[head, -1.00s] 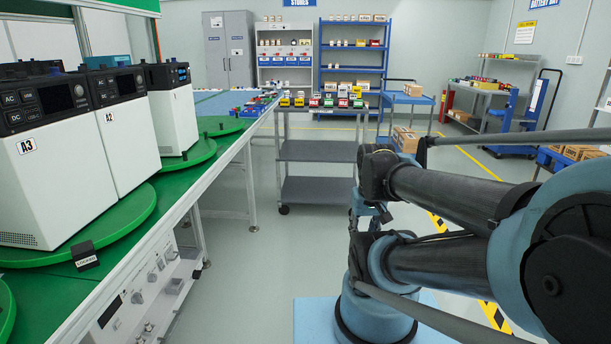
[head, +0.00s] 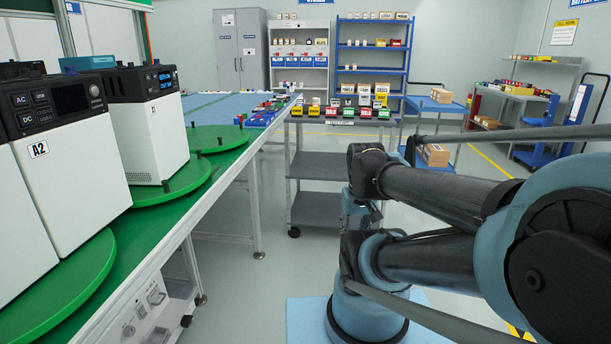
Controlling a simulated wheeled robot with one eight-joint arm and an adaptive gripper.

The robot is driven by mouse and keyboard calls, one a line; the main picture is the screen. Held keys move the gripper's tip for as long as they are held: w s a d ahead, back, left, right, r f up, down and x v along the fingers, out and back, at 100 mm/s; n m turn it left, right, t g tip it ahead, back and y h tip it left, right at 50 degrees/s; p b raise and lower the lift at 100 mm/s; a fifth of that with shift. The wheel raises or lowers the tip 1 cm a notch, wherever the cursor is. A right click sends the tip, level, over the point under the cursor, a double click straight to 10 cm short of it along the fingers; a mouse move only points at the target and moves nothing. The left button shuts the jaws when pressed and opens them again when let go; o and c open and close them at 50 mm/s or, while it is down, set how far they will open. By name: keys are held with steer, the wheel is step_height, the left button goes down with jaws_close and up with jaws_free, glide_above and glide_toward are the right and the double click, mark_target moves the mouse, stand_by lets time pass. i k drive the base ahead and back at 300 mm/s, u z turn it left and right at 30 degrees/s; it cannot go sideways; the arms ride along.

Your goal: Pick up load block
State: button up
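My arm fills the right side of the head view, folded above its blue base, and my gripper is not in view. No thing in view can be made out for certain as the load block. Several small red, green, yellow and black blocks (head: 345,111) stand on the top shelf of a grey cart (head: 328,121) ahead. More small coloured parts (head: 268,108) lie on a blue mat (head: 212,105) at the far end of the bench. They are too small to tell apart.
A green bench (head: 150,225) on the left carries white units (head: 70,165) on round green turntables (head: 215,139). Blue shelving (head: 374,60), a blue trolley (head: 434,106) and a grey side bench (head: 505,100) stand farther back. Clear floor (head: 240,295) lies between bench and arm.

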mark_target(376, 104)
steer(key=z, duration=0.1)
steer(key=i, duration=1.1)
steer(key=z, duration=0.65)
steer(key=i, duration=1.1)
steer(key=z, duration=0.6)
steer(key=i, duration=0.45)
steer(key=z, duration=0.05)
